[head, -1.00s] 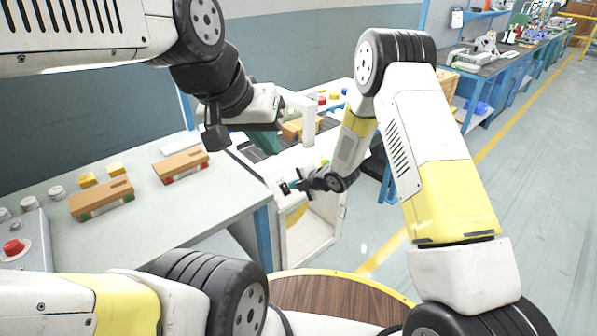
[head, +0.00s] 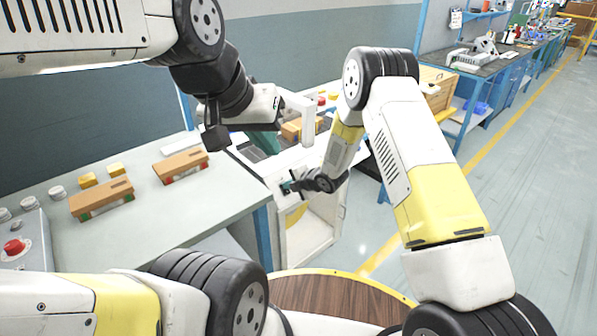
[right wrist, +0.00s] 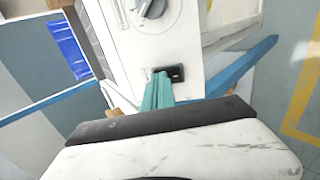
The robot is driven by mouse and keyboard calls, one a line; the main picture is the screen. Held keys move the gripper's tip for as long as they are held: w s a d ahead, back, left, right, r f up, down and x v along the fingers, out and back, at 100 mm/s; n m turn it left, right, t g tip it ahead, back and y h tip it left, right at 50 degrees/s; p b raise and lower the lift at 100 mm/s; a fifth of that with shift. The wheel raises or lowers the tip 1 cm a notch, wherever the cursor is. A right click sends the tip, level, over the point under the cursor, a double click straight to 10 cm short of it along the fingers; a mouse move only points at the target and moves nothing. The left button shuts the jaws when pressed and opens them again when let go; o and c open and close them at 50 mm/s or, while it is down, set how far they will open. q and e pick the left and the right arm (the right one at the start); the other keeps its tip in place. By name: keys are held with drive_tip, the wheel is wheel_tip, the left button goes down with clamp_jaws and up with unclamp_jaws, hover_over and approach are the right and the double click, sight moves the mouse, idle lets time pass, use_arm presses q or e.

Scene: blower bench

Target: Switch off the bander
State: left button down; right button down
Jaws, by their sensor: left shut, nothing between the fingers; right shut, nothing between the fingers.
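The bander is a white machine with an open-framed cabinet (head: 312,232) and a pale arch (head: 308,122) on top, at the end of the bench. My right gripper (head: 287,187) is shut and empty at the panel. Its teal fingertips (right wrist: 160,82) overlap the switch's left end; I cannot tell whether they touch it. My left gripper (head: 264,142) is shut and empty, held above the bander's top beside the arch.
Two brown boxes (head: 181,167) (head: 102,199) lie on the grey bench (head: 150,225) at left. A control box with a red button (head: 14,247) stands at the near left. A wooden crate (head: 437,84) is behind my right arm. Floor is open on the right.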

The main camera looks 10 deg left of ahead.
drive_tip(key=shift+w+a+r, duration=0.1)
drive_tip(key=shift+a, duration=0.1)
drive_tip(key=shift+w+a+r, duration=0.1)
drive_tip(key=shift+a+r, duration=0.05)
drive_tip(key=shift+r, duration=0.4)
drive_tip(key=shift+r, duration=0.1)
